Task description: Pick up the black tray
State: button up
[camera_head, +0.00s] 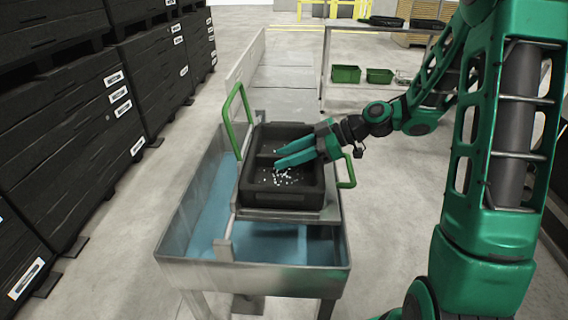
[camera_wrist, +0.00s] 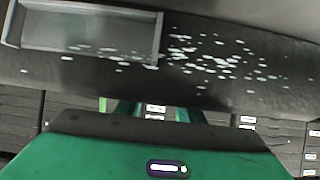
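The black tray (camera_head: 284,196) sits level on a metal carrier (camera_head: 281,214) above the washer tank. It has a raised divider and small white bits scattered on its floor. My green gripper (camera_head: 277,156) reaches in from the right, its two fingers apart above the tray's inside, pointing left. The tray's far right part is hidden behind the gripper. In the wrist view the tray (camera_wrist: 225,85) fills the upper part, with a grey-walled compartment at its left. Green finger parts show below it with a gap between them; their tips are hidden. Contact with the tray cannot be told.
Green handles (camera_head: 235,121) and (camera_head: 347,172) rise on either side of the carrier. The steel tank (camera_head: 250,277) holds blue liquid. Stacked black crates (camera_head: 62,130) line the left. A rear table (camera_head: 340,50) has green bins (camera_head: 346,74) below. Floor between is clear.

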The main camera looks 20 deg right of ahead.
jog(key=shift+c, duration=0.6)
grip_shut()
